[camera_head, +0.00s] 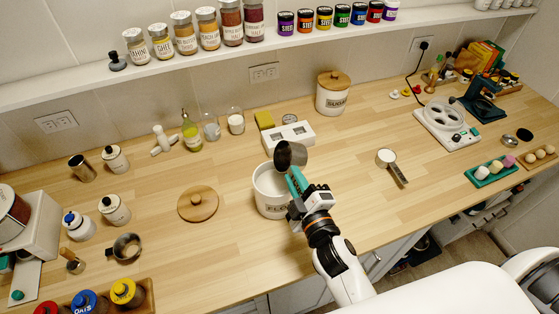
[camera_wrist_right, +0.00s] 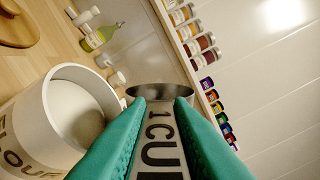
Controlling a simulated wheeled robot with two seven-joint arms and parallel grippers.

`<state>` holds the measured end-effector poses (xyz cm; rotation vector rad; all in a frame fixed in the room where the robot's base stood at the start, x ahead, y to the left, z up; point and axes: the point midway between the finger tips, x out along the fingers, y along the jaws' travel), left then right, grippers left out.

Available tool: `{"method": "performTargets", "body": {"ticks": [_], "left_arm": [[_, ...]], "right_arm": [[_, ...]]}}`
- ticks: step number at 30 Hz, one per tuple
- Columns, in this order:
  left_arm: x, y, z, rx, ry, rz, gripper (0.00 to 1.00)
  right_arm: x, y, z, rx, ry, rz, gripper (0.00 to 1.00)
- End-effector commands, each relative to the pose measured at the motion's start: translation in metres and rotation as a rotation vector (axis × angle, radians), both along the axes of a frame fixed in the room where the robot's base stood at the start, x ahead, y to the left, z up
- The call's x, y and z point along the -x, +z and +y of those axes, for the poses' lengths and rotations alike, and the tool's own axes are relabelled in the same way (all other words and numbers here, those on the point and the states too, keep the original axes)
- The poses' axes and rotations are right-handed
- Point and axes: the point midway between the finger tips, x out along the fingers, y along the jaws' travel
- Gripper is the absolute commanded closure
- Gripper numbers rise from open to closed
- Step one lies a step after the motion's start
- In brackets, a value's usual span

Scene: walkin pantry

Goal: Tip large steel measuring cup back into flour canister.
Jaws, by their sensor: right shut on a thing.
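The white flour canister (camera_head: 268,191) stands open on the counter, its lid off. In the right wrist view the canister (camera_wrist_right: 35,130) is at the left, with pale flour inside. My right gripper (camera_head: 295,178) is shut on the handle of the large steel measuring cup (camera_head: 290,153), which reads "1 CUP". The cup is tilted above the canister's rim in the head view; its inside is hidden. In the right wrist view the cup (camera_wrist_right: 160,92) is just past my teal fingertips, beside the canister's mouth. My left gripper is not in view.
A round wooden lid (camera_head: 198,204) lies left of the canister. A smaller steel cup (camera_head: 127,246) sits at the front left. A measuring scoop with white contents (camera_head: 386,157) lies to the right. A white box (camera_head: 288,138) stands just behind the canister.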

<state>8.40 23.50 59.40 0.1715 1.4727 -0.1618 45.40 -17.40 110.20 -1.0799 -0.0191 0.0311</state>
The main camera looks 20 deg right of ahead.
Motion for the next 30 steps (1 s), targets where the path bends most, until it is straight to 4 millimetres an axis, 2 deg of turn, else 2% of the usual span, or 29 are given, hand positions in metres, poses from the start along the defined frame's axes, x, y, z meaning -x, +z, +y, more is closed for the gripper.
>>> {"method": "performTargets", "body": {"ticks": [5, 18, 30], "left_arm": [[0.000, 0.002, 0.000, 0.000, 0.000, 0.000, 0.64], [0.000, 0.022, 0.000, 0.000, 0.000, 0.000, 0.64], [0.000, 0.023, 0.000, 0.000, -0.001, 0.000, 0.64]], "right_arm": [[0.000, 0.001, -0.001, -0.028, 0.000, 0.001, 1.00], [0.000, 0.006, -0.011, -0.452, -0.001, 0.016, 1.00], [-0.001, 0.005, -0.012, -0.510, 0.000, 0.017, 1.00]]}}
